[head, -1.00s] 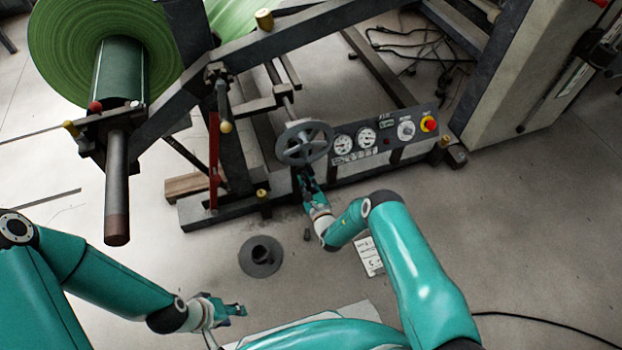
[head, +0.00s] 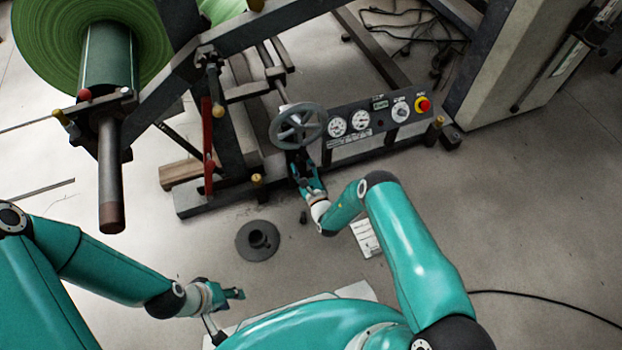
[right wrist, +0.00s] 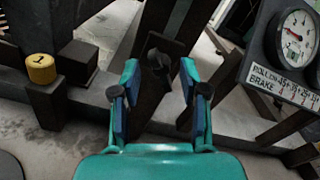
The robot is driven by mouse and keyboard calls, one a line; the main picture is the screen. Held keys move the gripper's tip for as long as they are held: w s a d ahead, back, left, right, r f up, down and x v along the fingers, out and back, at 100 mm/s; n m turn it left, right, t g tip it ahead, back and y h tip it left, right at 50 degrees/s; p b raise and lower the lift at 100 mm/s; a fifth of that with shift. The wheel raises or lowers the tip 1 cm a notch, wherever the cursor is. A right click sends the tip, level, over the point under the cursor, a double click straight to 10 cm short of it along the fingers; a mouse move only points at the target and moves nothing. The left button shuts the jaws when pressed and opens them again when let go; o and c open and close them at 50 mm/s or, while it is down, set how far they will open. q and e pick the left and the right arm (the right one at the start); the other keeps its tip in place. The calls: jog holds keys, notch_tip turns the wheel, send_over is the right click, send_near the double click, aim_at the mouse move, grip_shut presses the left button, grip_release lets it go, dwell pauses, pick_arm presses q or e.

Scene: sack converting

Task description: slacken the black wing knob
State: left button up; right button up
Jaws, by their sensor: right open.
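The black wing knob (right wrist: 158,62) is a dark piece on an upright dark bracket in the right wrist view, seen between and beyond my fingertips. My right gripper (right wrist: 159,74) is open, one finger to each side of the knob in the picture. I see no contact, and the remaining distance is hard to judge. In the head view my right gripper (head: 303,168) is just below the grey handwheel (head: 298,127), and I cannot make out the knob there. My left gripper (head: 236,294) is low over the floor, away from the machine; its jaw opening is unclear.
A gauge panel (head: 372,125) with a red button (head: 423,104) is right of the handwheel. A yellow-capped post (right wrist: 41,68) stands left of my right gripper. A dark round base (head: 257,240) stands on the floor. The green roll (head: 60,45) is upper left.

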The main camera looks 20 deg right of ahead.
jog(key=s, duration=1.1)
jog(key=shift+s+d, duration=0.15)
jog(key=shift+d, duration=0.05)
